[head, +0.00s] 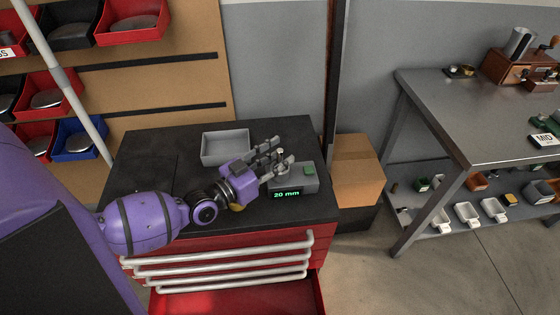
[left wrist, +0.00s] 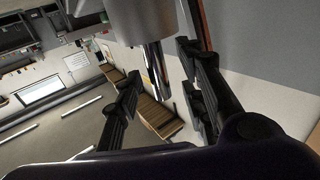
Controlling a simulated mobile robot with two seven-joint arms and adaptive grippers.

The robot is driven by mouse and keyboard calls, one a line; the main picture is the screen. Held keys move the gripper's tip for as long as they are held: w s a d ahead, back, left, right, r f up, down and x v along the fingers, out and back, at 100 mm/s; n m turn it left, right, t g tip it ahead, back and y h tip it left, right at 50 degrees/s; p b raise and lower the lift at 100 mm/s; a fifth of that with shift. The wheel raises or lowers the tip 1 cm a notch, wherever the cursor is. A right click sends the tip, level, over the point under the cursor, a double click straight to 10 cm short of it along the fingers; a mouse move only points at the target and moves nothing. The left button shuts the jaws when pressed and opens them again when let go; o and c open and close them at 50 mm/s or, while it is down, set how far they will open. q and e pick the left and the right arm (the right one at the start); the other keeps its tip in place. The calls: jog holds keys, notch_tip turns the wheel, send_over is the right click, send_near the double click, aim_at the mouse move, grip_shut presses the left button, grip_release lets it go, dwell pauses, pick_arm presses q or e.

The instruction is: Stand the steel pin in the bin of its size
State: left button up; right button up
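My left gripper (head: 277,155) reaches over the dark top of the red tool cabinet, beside a grey gauge (head: 305,178) whose display reads "20 mm". The steel pin (left wrist: 155,66) shows in the left wrist view as a shiny cylinder against a wider grey round part. It lies between the spread fingers (left wrist: 160,88), with gaps visible on both sides, so the gripper looks open. In the head view the pin is small and partly hidden by the fingers. My right gripper is in neither view.
An empty-looking grey tray (head: 226,147) sits behind the gripper. Red, black and blue bins (head: 78,140) hang on the left wall rack. A steel table (head: 450,105) stands right, with a "MID" sign (head: 545,140) and small white bins (head: 468,213) below. A cardboard box (head: 357,170) flanks the cabinet.

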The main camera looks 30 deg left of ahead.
pick_arm(q)
jog(key=shift+w+d, duration=0.1)
jog(key=shift+w, duration=0.25)
grip_shut()
